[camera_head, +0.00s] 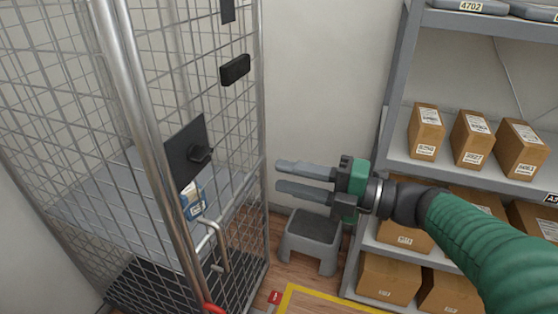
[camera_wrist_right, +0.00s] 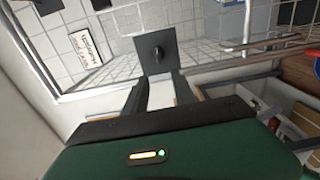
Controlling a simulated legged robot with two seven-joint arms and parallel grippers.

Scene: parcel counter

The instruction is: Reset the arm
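My right gripper (camera_head: 306,180) reaches in from the right in the head view, its two grey fingers pointing left toward the cage trolley. The fingers are parted with nothing between them. The right wrist view also shows the gripper (camera_wrist_right: 160,92) with a gap between its fingers. The right arm has a green ribbed sleeve. The fingertips are apart from the trolley's mesh in the head view. My left gripper is not in view.
A wire cage trolley (camera_head: 265,110) with a black latch plate (camera_head: 187,140) stands at left. A grey step stool (camera_head: 312,238) is below the gripper. A shelf rack (camera_head: 398,85) with several cardboard boxes (camera_head: 426,131) stands at right. Yellow tape (camera_head: 300,291) marks the floor.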

